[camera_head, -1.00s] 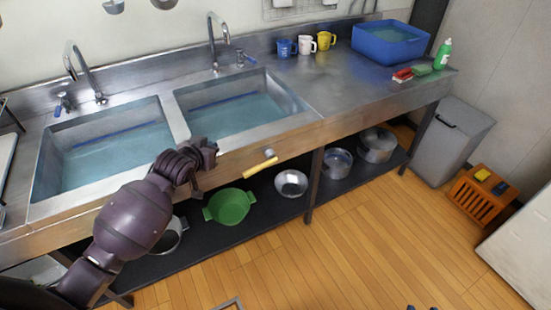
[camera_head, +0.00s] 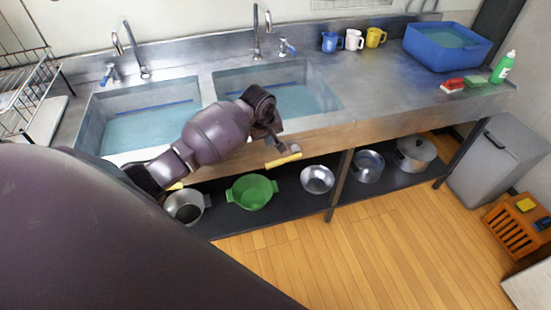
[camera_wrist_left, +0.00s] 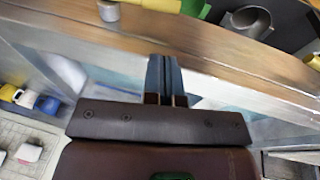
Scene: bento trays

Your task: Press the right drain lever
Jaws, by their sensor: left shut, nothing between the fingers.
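The right drain lever is a yellow handle (camera_head: 283,160) with a grey round end, on the front of the counter below the right sink (camera_head: 335,101). In the left wrist view the yellow handle (camera_wrist_left: 161,4) is cut by the top edge. My left gripper (camera_head: 276,132) is shut and empty, just above and behind the lever at the counter's front edge. They look apart. In the left wrist view its fingers (camera_wrist_left: 166,66) are together in front of the wooden front strip. Another yellow lever (camera_head: 176,186) sits lower left, partly hidden by my arm. My right gripper is out of view.
Both sinks hold water. Mugs (camera_head: 353,39), a blue tub (camera_head: 408,42), sponges and a green bottle (camera_head: 503,68) stand at the right. A green colander (camera_head: 251,192) and pots sit on the lower shelf (camera_head: 290,221). My arm covers the lower left.

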